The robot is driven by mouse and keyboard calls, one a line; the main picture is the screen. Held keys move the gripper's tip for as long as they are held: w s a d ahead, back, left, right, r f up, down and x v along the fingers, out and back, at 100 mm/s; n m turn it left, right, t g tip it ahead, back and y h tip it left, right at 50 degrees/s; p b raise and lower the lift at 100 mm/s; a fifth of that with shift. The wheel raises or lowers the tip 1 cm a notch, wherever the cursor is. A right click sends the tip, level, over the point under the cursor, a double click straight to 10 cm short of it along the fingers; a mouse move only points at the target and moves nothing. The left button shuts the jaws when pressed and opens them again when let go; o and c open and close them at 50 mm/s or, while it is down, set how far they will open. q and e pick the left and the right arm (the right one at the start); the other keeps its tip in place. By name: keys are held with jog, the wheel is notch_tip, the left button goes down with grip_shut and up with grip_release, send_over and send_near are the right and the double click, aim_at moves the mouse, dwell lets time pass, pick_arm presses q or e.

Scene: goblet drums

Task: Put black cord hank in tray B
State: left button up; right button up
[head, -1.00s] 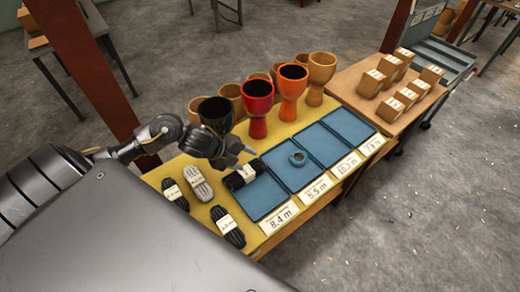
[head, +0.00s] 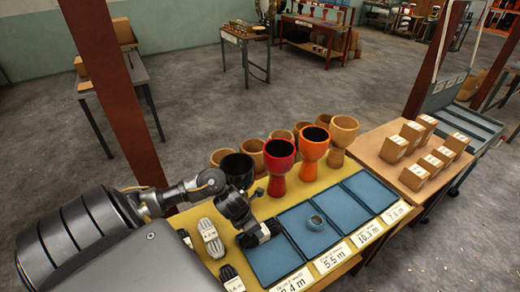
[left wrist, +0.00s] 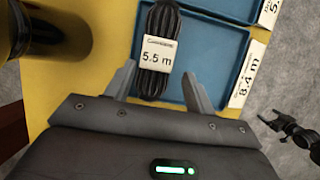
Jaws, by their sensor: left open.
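The black cord hank (left wrist: 155,85), with a white band reading 5.5 m, lies by the edge of the blue trays in the left wrist view. My left gripper (left wrist: 158,76) is open, with one finger on each side of it. In the head view the left gripper (head: 252,218) is low over the hank (head: 250,240) and partly covers it. Whether the hank rests on the mat or a tray rim is unclear. The blue trays (head: 268,268) stand in a row with length cards; no letter B is legible. A dark gripper-like part (left wrist: 287,128), possibly my right gripper, shows at the right.
A grey hank (head: 210,238) and a dark hank (head: 230,275) lie left of the trays. Goblet drums (head: 280,165) stand behind them.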

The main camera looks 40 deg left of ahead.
pick_arm(q)
jog(key=x, duration=0.3)
jog(key=shift+x, duration=2.6)
jog(key=shift+w+a+r, duration=0.1)
jog(key=shift+w+a, duration=0.05)
jog(key=shift+f+b, duration=0.25)
jog(key=shift+b, duration=0.1)
jog(key=c, duration=0.8)
